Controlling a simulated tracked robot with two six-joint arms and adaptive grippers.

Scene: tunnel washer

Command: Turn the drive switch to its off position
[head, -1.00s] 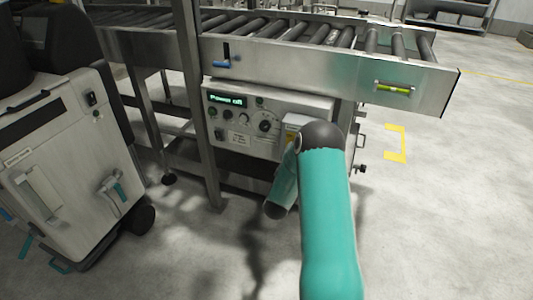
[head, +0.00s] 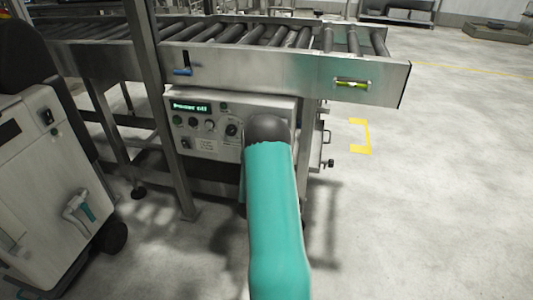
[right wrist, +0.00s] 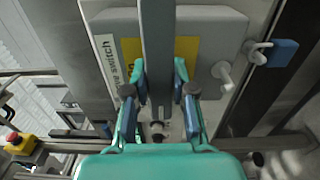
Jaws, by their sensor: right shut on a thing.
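In the right wrist view, the drive switch is a grey box (right wrist: 212,24) with a yellow plate (right wrist: 187,50) and a long grey bar handle (right wrist: 157,30) that stands upright in the picture. A white label (right wrist: 107,60) beside it ends in "switch". My right gripper (right wrist: 160,68) is shut on the handle, one finger on each side. In the head view my right arm hides the switch and the gripper. My left gripper is not in view.
A control panel (head: 208,143) with a lit green display (head: 190,106) sits under the roller conveyor (head: 370,75). A white cabinet (head: 45,175) stands at left. A blue padlock (right wrist: 282,52) hangs right of the switch.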

